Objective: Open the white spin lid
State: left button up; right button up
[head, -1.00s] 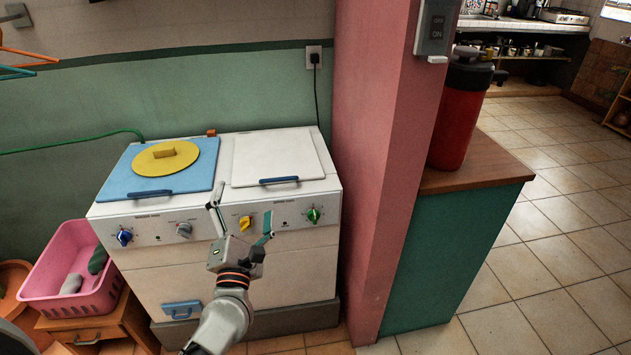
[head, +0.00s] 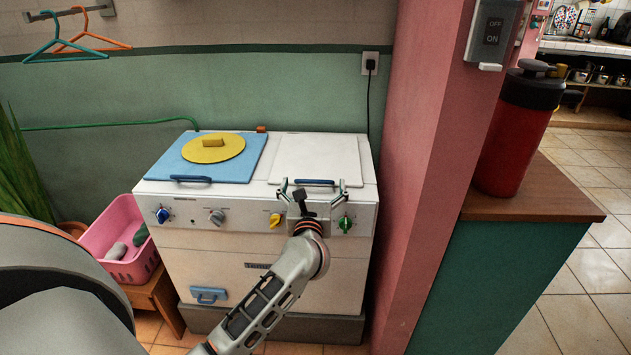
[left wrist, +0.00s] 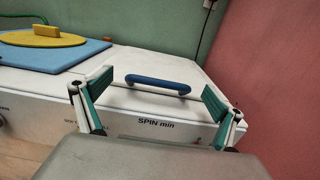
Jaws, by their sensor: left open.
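The white spin lid (head: 318,160) lies shut on the right half of the washing machine's top. Its dark blue handle (head: 314,182) runs along the lid's front edge. In the left wrist view the handle (left wrist: 158,84) shows between the fingers, a little beyond them. My left gripper (head: 314,190) is open at the front of the machine, with one finger on each side of the handle and apart from it. It also shows in the left wrist view (left wrist: 158,92), with teal pads and nothing between them. My right gripper is not in view.
A blue lid (head: 206,170) with a yellow disc (head: 213,149) covers the machine's left half. Knobs, including a green one (head: 345,224), line the front panel. A pink pillar (head: 430,150) stands close on the right. A pink basket (head: 116,235) is at the left.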

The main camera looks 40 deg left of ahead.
pick_arm(q)
jog(key=shift+x, duration=1)
jog(key=shift+c, duration=0.3)
